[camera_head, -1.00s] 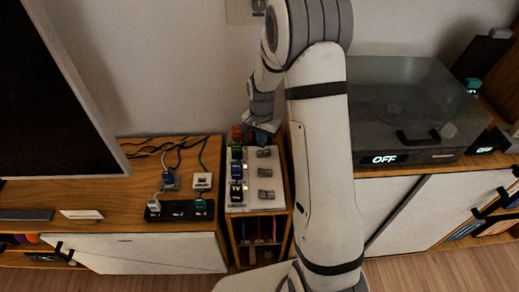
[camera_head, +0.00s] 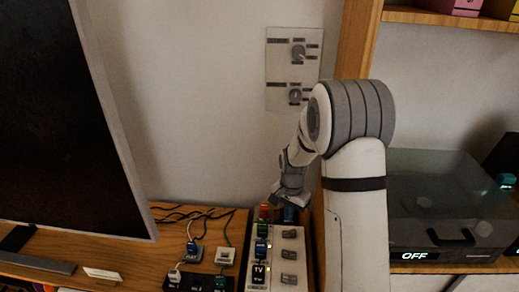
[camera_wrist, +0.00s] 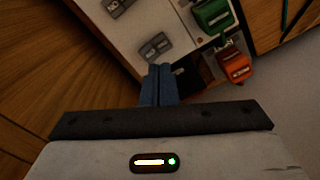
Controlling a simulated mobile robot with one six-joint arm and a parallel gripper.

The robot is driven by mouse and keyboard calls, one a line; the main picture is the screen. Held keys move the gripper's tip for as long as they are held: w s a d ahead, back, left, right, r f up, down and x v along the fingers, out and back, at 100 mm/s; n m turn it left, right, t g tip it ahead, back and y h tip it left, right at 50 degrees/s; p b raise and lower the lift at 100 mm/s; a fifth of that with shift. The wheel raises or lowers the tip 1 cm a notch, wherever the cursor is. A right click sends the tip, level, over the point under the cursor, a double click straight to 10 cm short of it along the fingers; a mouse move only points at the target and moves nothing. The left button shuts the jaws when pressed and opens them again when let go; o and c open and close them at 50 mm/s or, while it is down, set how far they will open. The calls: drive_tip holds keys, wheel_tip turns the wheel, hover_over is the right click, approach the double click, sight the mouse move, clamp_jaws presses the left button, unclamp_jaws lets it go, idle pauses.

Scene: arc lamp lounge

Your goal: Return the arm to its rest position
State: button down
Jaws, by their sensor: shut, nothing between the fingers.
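My arm rises in front of the shelf unit in the head view and bends down toward a white switch panel (camera_head: 274,275). My gripper (camera_head: 289,214) is at the panel's far end, beside a red-orange switch. In the wrist view its blue fingers (camera_wrist: 158,84) are together with nothing between them. They appear over the panel's edge, near a green switch (camera_wrist: 212,15) and an orange one (camera_wrist: 235,66). Whether the fingertips touch anything cannot be told. The upper arm hides part of the cabinet behind it.
A large dark screen (camera_head: 60,110) stands at left. Plugs and a power strip (camera_head: 195,283) with cables lie on the wooden cabinet. A wall plate with two knobs (camera_head: 293,70) is above. At right, a covered box reading OFF (camera_head: 414,256) sits below a wooden shelf (camera_head: 450,20).

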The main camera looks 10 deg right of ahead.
drive_tip(key=s+r+n+t+p, duration=0.1)
drive_tip(key=s+r+n+p, duration=0.15)
drive_tip(key=s+r, duration=0.45)
drive_tip(key=s+r+n+p, duration=0.1)
drive_tip(key=s+r+p, duration=0.15)
drive_tip(key=r, duration=0.75)
drive_tip(key=s+a+r+n+t+p, duration=0.1)
drive_tip(key=s+r+n+p, duration=0.3)
drive_tip(key=s+r, duration=0.8)
drive_tip(key=s+p, duration=0.1)
drive_tip(key=s, duration=0.2)
drive_tip(key=shift+s+a+n+t+p, duration=0.2)
drive_tip(key=shift+n+t+p, duration=0.1)
drive_tip(key=shift+n+p, duration=0.05)
drive_tip(key=shift+r, duration=0.1)
